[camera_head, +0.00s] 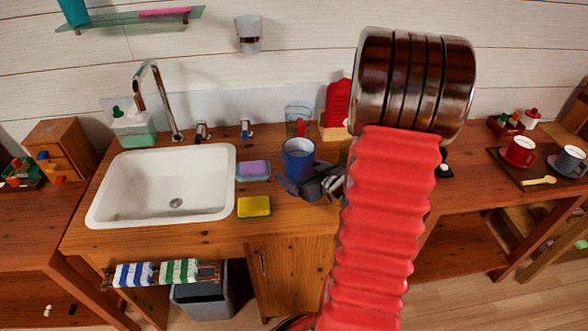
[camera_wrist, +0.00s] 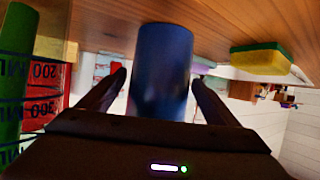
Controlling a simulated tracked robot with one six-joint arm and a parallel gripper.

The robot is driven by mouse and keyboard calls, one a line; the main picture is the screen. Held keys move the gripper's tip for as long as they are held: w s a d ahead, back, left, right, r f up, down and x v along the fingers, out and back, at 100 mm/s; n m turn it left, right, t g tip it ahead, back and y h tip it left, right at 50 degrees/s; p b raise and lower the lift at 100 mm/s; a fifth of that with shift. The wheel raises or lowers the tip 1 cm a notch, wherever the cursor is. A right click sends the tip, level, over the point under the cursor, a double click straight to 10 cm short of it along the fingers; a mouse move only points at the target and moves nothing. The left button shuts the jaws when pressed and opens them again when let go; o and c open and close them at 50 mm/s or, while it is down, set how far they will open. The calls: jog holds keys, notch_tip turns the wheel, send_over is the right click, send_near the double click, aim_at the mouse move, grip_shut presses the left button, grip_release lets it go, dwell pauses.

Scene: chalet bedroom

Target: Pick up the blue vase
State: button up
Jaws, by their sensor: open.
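The blue vase (camera_head: 298,158) is a plain blue cylinder that stands upright on the wooden counter, right of the sink. My gripper (camera_head: 310,186) is low at the counter, just in front of the vase. In the wrist view, which is upside down, the vase (camera_wrist: 162,62) sits between the two dark fingers of my open gripper (camera_wrist: 158,82). A gap shows beside the finger on the left. Contact on the other side is hard to tell. My red arm sleeve hides the counter to the right.
A purple sponge in a dish (camera_head: 253,170) and a yellow-green sponge (camera_head: 254,207) lie left of the vase. The white sink (camera_head: 165,180) is farther left. The faucet (camera_head: 158,98) rises behind the sink.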

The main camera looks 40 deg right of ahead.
jog(key=shift+w+f, duration=0.15)
jog(key=shift+w, duration=0.1)
jog(key=shift+d, duration=0.1)
jog(key=shift+c, duration=0.3)
jog(key=shift+s, duration=0.1)
jog(key=c, duration=1.7)
